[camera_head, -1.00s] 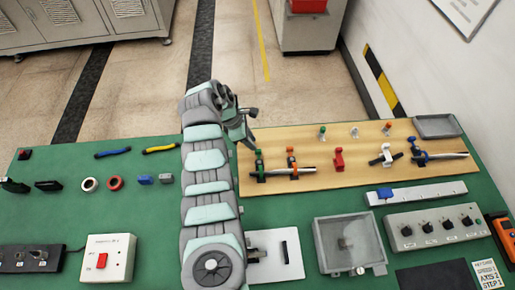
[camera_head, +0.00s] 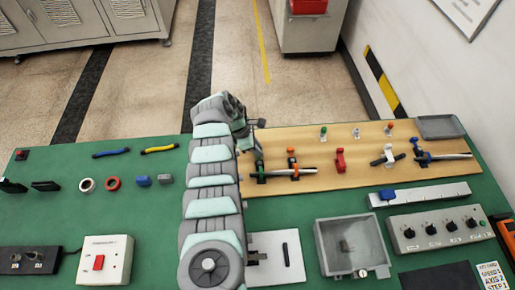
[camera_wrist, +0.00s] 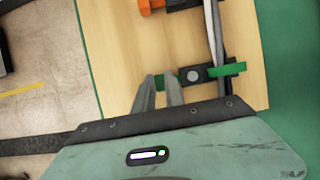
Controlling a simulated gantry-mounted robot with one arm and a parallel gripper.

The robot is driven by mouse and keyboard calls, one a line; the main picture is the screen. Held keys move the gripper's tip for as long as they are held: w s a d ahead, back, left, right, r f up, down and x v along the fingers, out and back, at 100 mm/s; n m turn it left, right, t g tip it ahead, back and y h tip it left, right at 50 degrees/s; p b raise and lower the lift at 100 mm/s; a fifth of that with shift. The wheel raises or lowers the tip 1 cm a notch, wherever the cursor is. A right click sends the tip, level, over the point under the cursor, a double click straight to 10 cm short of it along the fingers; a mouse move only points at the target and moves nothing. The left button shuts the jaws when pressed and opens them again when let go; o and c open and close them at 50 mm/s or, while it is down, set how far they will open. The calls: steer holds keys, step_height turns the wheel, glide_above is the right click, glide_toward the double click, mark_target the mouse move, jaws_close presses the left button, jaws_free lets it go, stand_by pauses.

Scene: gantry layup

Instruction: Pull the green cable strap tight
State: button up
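The green cable strap (camera_wrist: 226,69) crosses a grey cable (camera_wrist: 212,42) at a dark clamp block on the wooden board. Its short green tail (camera_wrist: 161,79) sticks out to the left in the wrist view. In the head view the strap (camera_head: 261,171) is at the board's left end, partly behind my gripper. My gripper (camera_wrist: 159,79) has its two fingertips at the tail, a narrow gap apart. The tail shows in and beside this gap, and I see no firm grip on it. In the head view the gripper (camera_head: 250,141) is just above the strap and its fingertips are unclear.
An orange strap clamp (camera_head: 293,165) is close to the right of the green one. A red clamp (camera_head: 340,160) and other clamps stand farther right on the wooden board (camera_head: 320,180). A grey box (camera_head: 320,255) and a white plate (camera_head: 292,268) lie in front.

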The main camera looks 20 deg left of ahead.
jaws_close()
stand_by(1.0)
